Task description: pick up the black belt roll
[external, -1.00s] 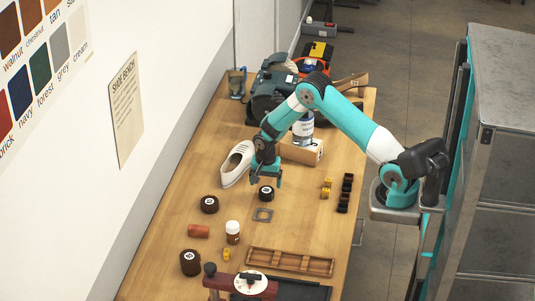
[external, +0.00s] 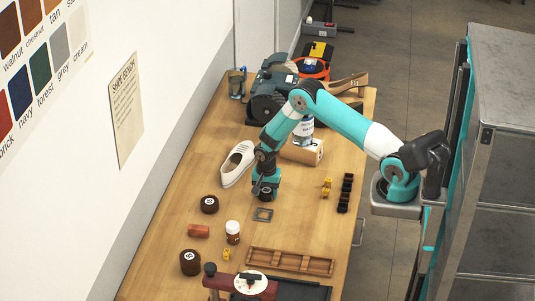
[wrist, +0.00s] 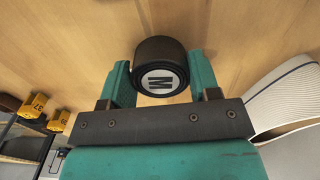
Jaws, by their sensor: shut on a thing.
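The black belt roll (wrist: 160,55) has a pale round label with a letter M. In the wrist view it sits between the two teal fingers of my gripper (wrist: 157,85), which is shut on it. In the external view my gripper (external: 265,193) points down at the bench, and the roll (external: 265,197) is mostly hidden under it. The roll is at bench level; I cannot tell whether it touches the wood.
A white shoe (external: 237,164) stands just left of my gripper. Yellow and black pieces (external: 326,188) (external: 345,192) are to the right.

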